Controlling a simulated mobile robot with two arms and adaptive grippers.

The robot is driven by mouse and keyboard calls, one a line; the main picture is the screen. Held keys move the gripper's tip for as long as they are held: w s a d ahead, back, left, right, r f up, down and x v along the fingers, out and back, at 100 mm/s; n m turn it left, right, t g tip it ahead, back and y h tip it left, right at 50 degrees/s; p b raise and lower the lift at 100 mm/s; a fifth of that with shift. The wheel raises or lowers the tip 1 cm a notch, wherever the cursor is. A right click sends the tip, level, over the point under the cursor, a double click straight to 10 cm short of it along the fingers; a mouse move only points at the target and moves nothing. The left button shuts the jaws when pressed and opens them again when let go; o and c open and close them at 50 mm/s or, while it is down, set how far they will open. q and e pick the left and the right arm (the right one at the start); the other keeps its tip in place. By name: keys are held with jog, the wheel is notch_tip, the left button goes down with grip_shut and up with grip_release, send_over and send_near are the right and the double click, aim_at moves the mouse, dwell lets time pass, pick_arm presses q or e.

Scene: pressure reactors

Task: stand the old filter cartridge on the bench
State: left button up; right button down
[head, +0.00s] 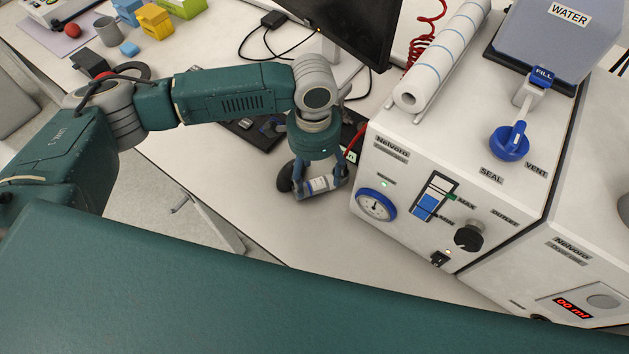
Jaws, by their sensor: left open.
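My left gripper (318,187) points down over the white bench (290,232), just left of the reactor's front. Its fingers are apart, one on each side of a small pale cylinder with a dark mark, which looks like the filter cartridge (320,184). The fingers partly hide the cartridge. It is at or very near the bench top; I cannot tell whether it stands upright or is tilted, or whether a finger touches it. My right gripper is out of view.
The white reactor housing (400,215) with a gauge (376,204) and black knob (468,236) stands close on the right. A monitor (350,25) and keyboard (250,133) are behind the gripper. Bench in front of the gripper is clear. A paper roll (440,55) lies on the housing.

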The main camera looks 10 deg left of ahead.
aim_at(315, 186)
pick_arm(q)
notch_tip(315, 186, down, 2)
jog(key=shift+s+p, duration=0.15)
jog(key=shift+p, duration=0.35)
jog(key=f, duration=0.1)
jog(key=f+p, duration=0.1)
jog(key=shift+w+f, duration=0.35)
jog(key=shift+f, duration=0.05)
jog(key=shift+s+f, duration=0.1)
jog(key=shift+f, duration=0.6)
jog(key=shift+c, duration=0.8)
jog(key=shift+f, duration=0.1)
jog(key=c, duration=1.3)
jog(key=shift+c, duration=1)
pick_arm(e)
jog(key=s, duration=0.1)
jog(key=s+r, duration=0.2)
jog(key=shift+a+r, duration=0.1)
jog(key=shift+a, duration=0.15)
